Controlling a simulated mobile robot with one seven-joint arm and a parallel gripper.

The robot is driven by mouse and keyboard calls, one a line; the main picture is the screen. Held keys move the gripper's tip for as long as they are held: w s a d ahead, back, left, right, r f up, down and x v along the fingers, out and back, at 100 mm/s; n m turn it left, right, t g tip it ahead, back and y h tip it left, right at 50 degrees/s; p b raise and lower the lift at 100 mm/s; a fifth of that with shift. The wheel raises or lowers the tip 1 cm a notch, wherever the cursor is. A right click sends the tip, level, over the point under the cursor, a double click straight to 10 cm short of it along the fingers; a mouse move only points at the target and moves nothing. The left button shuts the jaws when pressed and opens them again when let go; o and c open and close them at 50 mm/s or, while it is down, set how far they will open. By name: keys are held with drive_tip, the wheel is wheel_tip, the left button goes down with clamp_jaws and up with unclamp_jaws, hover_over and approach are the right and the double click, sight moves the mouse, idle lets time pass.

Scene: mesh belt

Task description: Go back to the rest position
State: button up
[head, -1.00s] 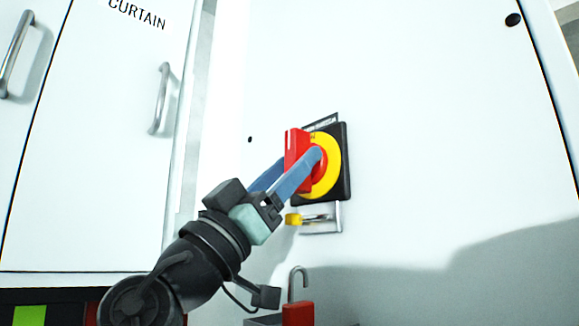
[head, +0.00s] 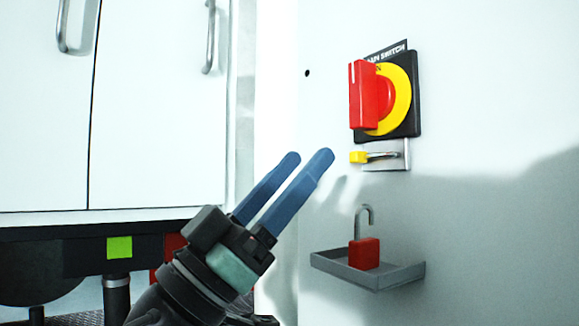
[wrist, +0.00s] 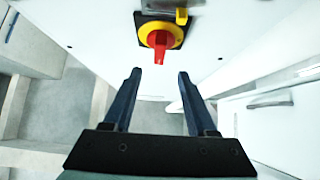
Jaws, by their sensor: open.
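My gripper (head: 306,157) has two blue fingers, spread apart with nothing between them. In the head view it is below and left of the main switch and apart from it. The switch has a red handle (head: 364,95), a yellow ring (head: 402,98) and a black backplate (head: 416,110) on the white panel. The handle stands upright. In the wrist view the red handle (wrist: 159,46) is ahead, beyond the fingertips, and my gripper (wrist: 159,72) is open.
Below the switch is a metal hasp with a yellow piece (head: 358,157). A grey shelf (head: 330,264) on the panel holds a red padlock (head: 365,254) with its shackle up. White cabinet doors (head: 150,120) with handles stand to the left.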

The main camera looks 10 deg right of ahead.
drive_tip(key=shift+s+a+f, duration=0.2)
drive_tip(key=shift+a+f, duration=0.15)
drive_tip(key=shift+f, duration=0.05)
